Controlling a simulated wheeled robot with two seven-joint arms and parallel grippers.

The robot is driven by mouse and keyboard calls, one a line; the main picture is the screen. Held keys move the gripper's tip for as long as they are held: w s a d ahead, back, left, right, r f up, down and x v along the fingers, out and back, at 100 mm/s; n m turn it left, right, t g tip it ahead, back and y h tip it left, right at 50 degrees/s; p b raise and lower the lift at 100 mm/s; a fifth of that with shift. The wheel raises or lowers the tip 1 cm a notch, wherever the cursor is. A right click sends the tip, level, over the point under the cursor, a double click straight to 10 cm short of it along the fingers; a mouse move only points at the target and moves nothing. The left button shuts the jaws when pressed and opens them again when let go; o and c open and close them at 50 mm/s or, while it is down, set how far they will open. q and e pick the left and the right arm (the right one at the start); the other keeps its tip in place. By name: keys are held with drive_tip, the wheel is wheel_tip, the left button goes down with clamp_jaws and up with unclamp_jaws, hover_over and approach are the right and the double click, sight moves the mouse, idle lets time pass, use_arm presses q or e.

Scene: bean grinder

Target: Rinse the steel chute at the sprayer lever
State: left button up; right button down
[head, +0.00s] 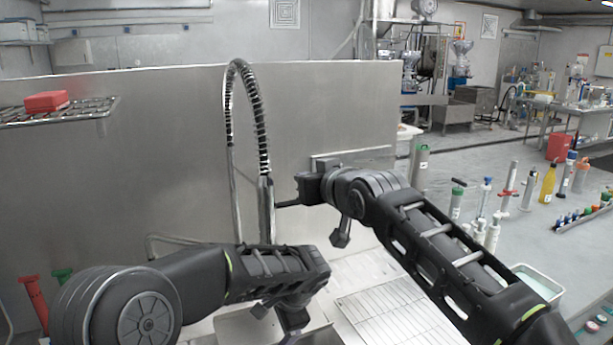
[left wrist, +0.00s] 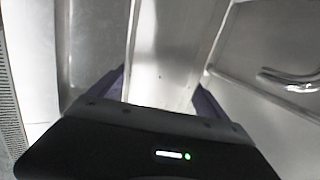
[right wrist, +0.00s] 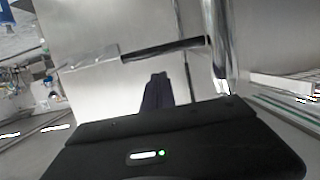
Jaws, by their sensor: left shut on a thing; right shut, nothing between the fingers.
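The steel chute (left wrist: 165,50) lies between the purple fingers of my left gripper (left wrist: 162,88) in the left wrist view. My left gripper is shut on it. In the head view it is low over the sink area, its fingertips hidden by the arm. The sprayer has a coiled hose (head: 261,120) and a steel pipe that also shows in the right wrist view (right wrist: 216,45). Its dark lever (right wrist: 165,49) sticks out sideways from the pipe. My right gripper (right wrist: 156,92) is shut and empty close to the lever; I cannot tell whether they touch.
A steel back panel (head: 150,150) stands behind the sprayer. A wire shelf (head: 75,112) with a red block (head: 46,101) is at the left. A ribbed drainboard (head: 400,318) lies below my right arm. Bottles, including a yellow one (head: 547,184), stand on the right counter.

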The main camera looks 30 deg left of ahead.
drive_tip(key=shift+s+d+f, duration=0.2)
drive_tip(key=shift+d+f, duration=0.1)
drive_tip(key=shift+f, duration=0.2)
drive_tip(key=shift+s+d+f, duration=0.15)
drive_tip(key=shift+d+f, duration=0.15)
drive_tip(key=shift+f, duration=0.2)
drive_tip(key=shift+f, duration=0.1)
drive_tip(key=shift+d+f+m, duration=0.2)
drive_tip(key=shift+f+m, duration=0.1)
drive_tip(key=shift+f, duration=0.45)
drive_tip(key=shift+r, duration=0.1)
drive_tip(key=shift+w+a+r, duration=0.35)
drive_tip(key=shift+w+r, duration=0.1)
drive_tip(key=shift+r, duration=0.25)
drive_tip(key=shift+w+a+r, duration=0.35)
drive_tip(key=shift+w+r, duration=0.05)
drive_tip(key=shift+r, duration=0.25)
drive_tip(key=shift+d+r, duration=0.15)
drive_tip(key=shift+r, duration=0.1)
drive_tip(key=v, duration=0.9)
drive_tip(key=shift+d, duration=0.45)
